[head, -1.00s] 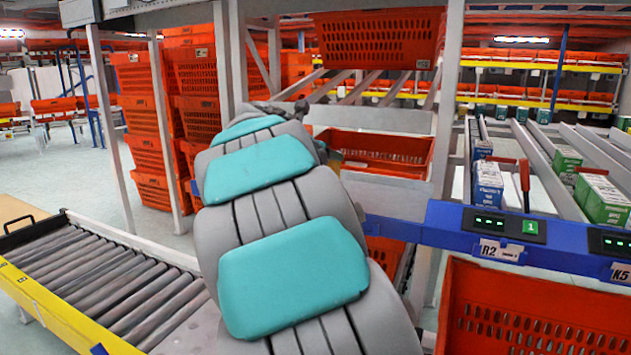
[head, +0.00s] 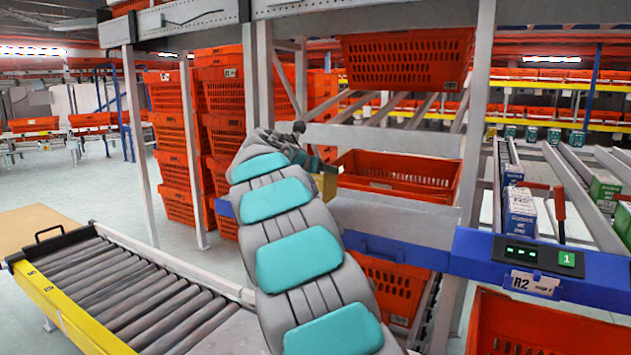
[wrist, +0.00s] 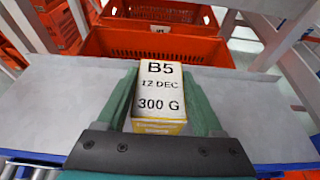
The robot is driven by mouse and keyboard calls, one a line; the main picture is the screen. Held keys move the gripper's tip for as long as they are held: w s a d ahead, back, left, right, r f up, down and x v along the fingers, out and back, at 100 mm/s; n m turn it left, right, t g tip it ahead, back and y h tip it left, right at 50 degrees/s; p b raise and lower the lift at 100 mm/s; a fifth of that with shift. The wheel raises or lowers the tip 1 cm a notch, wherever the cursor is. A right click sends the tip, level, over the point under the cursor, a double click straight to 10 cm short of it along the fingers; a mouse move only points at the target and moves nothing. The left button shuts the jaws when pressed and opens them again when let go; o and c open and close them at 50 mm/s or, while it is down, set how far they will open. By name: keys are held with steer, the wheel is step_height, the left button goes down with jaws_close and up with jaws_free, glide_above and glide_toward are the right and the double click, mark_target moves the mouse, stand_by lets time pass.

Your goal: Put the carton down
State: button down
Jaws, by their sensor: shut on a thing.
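In the wrist view my gripper (wrist: 160,108) is shut on a small carton (wrist: 160,88), with one green finger on each side of it. The carton has a white top face printed "B5", "12 DEC" and "300 G", and a yellow lower side. In the head view a bit of the yellowish carton (head: 326,186) shows at the end of my arm, in front of an orange tote on the shelf. The arm hides most of my gripper there. In the wrist view the carton is over a grey shelf surface (wrist: 250,118), and I cannot tell whether it touches it.
An orange tote (head: 400,190) stands on the shelf just beyond the carton; another (head: 408,62) is above. A roller conveyor (head: 130,290) lies at the left. Stacked orange totes (head: 180,140) stand behind it. A blue rail with a display (head: 520,252) is at the right.

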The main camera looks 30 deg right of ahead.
steer(key=shift+w+a+f+b, duration=0.1)
steer(key=shift+w+f+b, duration=0.1)
steer(key=shift+w+f, duration=0.7)
steer(key=shift+w+f+b, duration=0.2)
steer(key=shift+w+f, duration=0.45)
steer(key=shift+f, duration=0.4)
steer(key=shift+c, duration=0.2)
jaws_free()
steer(key=shift+f, duration=0.1)
steer(key=v, duration=1.2)
steer(key=shift+s, duration=0.1)
